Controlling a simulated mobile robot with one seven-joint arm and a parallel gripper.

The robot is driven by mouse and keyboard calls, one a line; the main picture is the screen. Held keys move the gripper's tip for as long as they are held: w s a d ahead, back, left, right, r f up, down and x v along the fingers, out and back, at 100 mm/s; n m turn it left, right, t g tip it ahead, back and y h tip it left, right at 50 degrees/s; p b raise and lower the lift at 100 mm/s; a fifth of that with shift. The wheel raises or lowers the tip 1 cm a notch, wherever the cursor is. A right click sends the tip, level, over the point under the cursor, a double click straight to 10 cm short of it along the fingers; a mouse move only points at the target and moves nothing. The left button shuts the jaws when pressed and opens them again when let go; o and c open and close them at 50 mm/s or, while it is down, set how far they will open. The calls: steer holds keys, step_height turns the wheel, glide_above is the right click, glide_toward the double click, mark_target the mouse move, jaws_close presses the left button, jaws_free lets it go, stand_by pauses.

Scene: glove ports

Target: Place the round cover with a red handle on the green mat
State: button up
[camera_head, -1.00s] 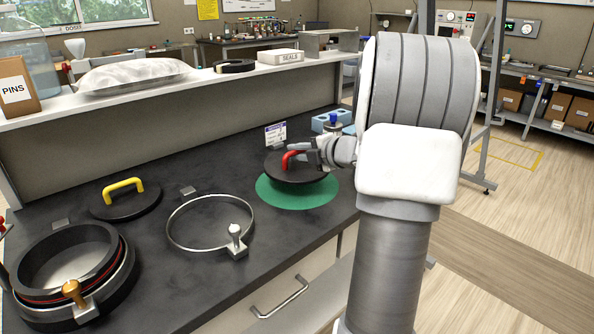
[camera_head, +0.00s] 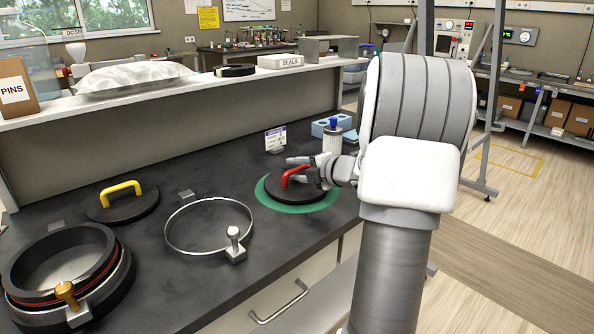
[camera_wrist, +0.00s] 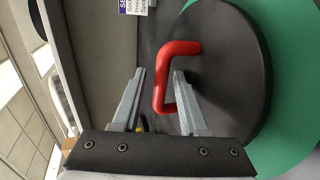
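The round black cover (camera_head: 283,190) with its red handle (camera_head: 294,174) lies flat on the green mat (camera_head: 300,208). A green rim of the mat shows in front and at the sides. My gripper (camera_head: 300,170) is at the handle, its fingers spread apart. In the wrist view the red handle (camera_wrist: 162,85) stands at the open fingers (camera_wrist: 160,78), with a clear gap to the left finger. The cover (camera_wrist: 235,85) and the mat (camera_wrist: 290,50) fill the right side there.
A metal ring clamp (camera_head: 170,240) lies left of the mat. A black cover with a yellow handle (camera_head: 122,187) and a round port (camera_head: 65,262) are farther left. A small sign (camera_head: 275,138), a white cylinder with a blue top (camera_head: 332,138) and blue blocks (camera_head: 322,126) stand behind the mat.

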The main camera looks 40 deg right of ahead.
steer(key=shift+s+r, duration=0.1)
steer(key=shift+s, duration=0.05)
steer(key=p+v, duration=0.2)
steer(key=v, duration=0.9)
steer(key=shift+s+d+r+p, duration=0.1)
steer(key=shift+s+r+p, duration=0.05)
steer(key=shift+s+p, duration=0.25)
